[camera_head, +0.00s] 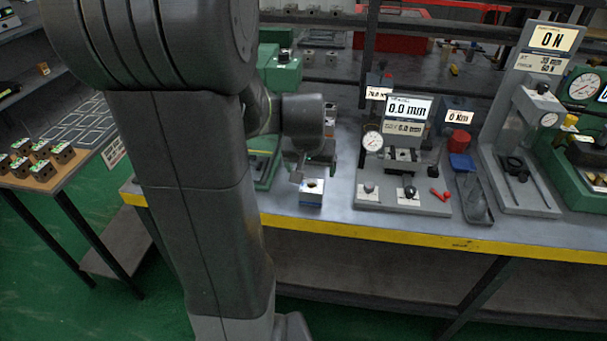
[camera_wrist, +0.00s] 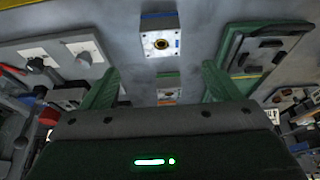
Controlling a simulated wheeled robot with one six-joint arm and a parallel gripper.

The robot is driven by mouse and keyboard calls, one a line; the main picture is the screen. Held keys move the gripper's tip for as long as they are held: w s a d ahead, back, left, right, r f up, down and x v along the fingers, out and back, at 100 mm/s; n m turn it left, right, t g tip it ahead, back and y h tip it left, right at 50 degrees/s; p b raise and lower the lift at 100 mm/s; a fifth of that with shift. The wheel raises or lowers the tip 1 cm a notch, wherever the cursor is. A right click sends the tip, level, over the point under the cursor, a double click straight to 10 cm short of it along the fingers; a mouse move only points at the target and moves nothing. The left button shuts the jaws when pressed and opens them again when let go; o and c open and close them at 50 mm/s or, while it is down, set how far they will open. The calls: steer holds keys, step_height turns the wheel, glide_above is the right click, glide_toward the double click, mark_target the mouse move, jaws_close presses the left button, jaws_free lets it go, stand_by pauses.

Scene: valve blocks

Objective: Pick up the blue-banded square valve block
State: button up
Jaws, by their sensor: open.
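The blue-banded square valve block (camera_head: 312,191) sits on the grey bench near its yellow front edge. In the wrist view the block (camera_wrist: 160,44) shows a pale square top with a dark, brass-ringed centre hole and blue along its edge. My gripper (camera_wrist: 157,82) is open, its two green fingers spread apart and empty. The block lies beyond the fingertips, roughly centred between them and not touching. In the head view my gripper (camera_head: 308,168) hangs just above and behind the block; its fingers are hard to make out there.
Another small block (camera_wrist: 169,96) shows between the fingers, partly hidden by my gripper body. A gauge stand (camera_head: 403,200) is to the right; a green fixture (camera_head: 264,165) is close on the left. A side table (camera_head: 62,170) holds several blocks. Bare bench surrounds the block.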

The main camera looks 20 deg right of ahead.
mark_target(312, 187)
steer(key=x, duration=0.7)
steer(key=shift+f, duration=0.1)
steer(key=shift+x, duration=3.1)
steer(key=shift+w, duration=0.1)
steer(key=c, duration=1.4)
